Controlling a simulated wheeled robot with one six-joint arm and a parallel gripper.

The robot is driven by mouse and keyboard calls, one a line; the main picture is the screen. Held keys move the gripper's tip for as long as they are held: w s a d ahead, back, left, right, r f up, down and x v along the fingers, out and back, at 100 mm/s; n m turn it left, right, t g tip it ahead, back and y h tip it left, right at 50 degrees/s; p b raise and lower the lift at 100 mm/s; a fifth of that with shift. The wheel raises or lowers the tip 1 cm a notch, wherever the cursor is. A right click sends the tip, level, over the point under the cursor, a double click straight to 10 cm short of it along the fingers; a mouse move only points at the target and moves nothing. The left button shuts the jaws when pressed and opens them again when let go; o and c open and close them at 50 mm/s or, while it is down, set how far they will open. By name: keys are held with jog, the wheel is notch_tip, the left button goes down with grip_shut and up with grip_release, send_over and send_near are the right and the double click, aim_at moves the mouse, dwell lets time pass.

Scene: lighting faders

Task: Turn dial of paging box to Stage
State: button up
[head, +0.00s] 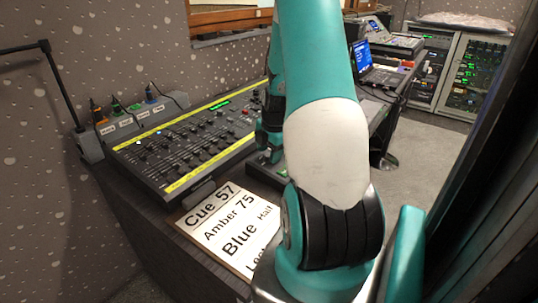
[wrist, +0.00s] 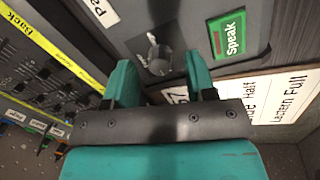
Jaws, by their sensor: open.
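The grey paging box (wrist: 200,18) fills the upper part of the wrist view. It bears a small round grey dial (wrist: 158,62), a green Speak button (wrist: 228,36) and a white label (wrist: 102,12) that is cut off. The dial's narrow end points towards the top of the picture. Small lettering beside it is too blurred to read. My gripper (wrist: 160,68) is open, its teal fingers on either side of the dial; I cannot tell whether they touch it. In the head view my arm hides most of the box, leaving a strip with green (head: 263,168).
A fader desk (head: 190,150) with yellow strips stands left of my gripper. A cue sheet (head: 228,225) lies in front of it at the desk's edge. Several plugs with labels (head: 125,122) stand behind the faders. A laptop (head: 375,70) sits farther back.

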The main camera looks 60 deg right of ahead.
jog(key=shift+w+f, duration=0.15)
jog(key=shift+f, duration=0.45)
jog(key=c, duration=0.9)
